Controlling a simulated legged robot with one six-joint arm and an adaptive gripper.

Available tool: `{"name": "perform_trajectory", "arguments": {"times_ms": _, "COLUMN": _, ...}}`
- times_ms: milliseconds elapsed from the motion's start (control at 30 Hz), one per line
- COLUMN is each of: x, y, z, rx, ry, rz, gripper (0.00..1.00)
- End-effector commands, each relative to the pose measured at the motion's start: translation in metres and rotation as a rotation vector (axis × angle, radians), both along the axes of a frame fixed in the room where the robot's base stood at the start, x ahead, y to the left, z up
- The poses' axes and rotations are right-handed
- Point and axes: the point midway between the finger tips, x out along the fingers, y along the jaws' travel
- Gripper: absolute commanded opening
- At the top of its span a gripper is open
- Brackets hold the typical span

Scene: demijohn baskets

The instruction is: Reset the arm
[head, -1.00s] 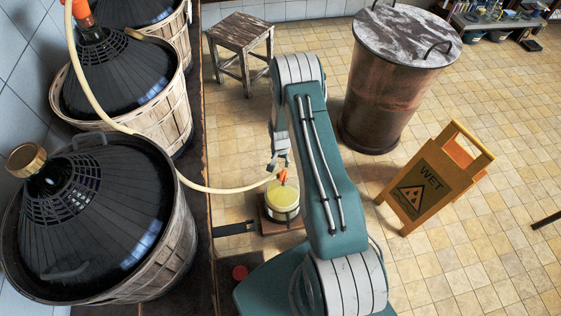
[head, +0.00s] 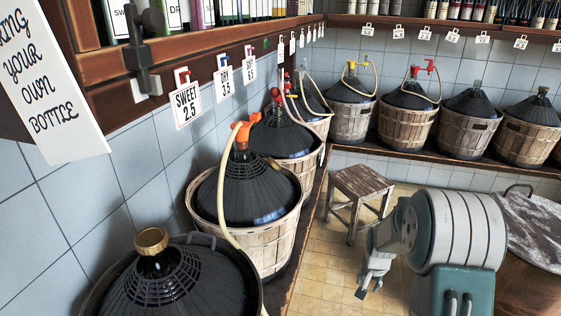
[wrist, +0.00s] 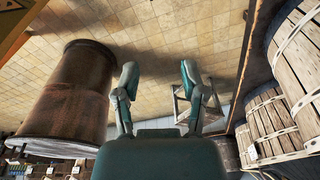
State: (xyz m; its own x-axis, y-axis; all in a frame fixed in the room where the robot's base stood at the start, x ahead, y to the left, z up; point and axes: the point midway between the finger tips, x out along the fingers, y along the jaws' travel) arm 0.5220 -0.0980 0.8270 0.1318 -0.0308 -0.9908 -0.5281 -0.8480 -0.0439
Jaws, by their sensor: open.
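My gripper (head: 366,288) hangs at the lower middle right of the head view, in front of the wooden stool and apart from it. In the wrist view my gripper (wrist: 159,72) shows two fingers spread wide apart, with only tiled floor between them. Nothing is held. My arm's pale, banded elbow and teal link fill the lower right of the head view.
Basketed demijohns line the left shelf, the nearest brass-capped (head: 151,241). A cream hose (head: 218,205) drops from an orange tap (head: 245,133). The stool (head: 358,194) stands behind my gripper. A rusty barrel (wrist: 68,95) stands left in the wrist view.

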Motion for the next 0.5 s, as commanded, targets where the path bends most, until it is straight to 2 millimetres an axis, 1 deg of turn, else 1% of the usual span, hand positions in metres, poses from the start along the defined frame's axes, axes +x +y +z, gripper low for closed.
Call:
{"name": "perform_trajectory", "arguments": {"times_ms": 33, "x": -0.003, "y": 0.005, "z": 0.024, "rx": -0.006, "ry": -0.02, "rz": 0.023, "gripper": 0.54}}
{"name": "perform_trajectory", "arguments": {"times_ms": 200, "x": -0.023, "y": 0.021, "z": 0.088, "rx": -0.022, "ry": -0.064, "rz": 0.095, "gripper": 0.54}}
{"name": "perform_trajectory", "arguments": {"times_ms": 300, "x": -0.039, "y": 0.031, "z": 0.121, "rx": -0.031, "ry": -0.09, "rz": 0.138, "gripper": 0.54}}
{"name": "perform_trajectory", "arguments": {"times_ms": 367, "x": -0.05, "y": 0.037, "z": 0.14, "rx": -0.037, "ry": -0.106, "rz": 0.165, "gripper": 0.54}}
{"name": "perform_trajectory", "arguments": {"times_ms": 400, "x": -0.057, "y": 0.04, "z": 0.152, "rx": -0.042, "ry": -0.117, "rz": 0.181, "gripper": 0.54}}
{"name": "perform_trajectory", "arguments": {"times_ms": 500, "x": -0.078, "y": 0.05, "z": 0.179, "rx": -0.052, "ry": -0.142, "rz": 0.224, "gripper": 0.54}}
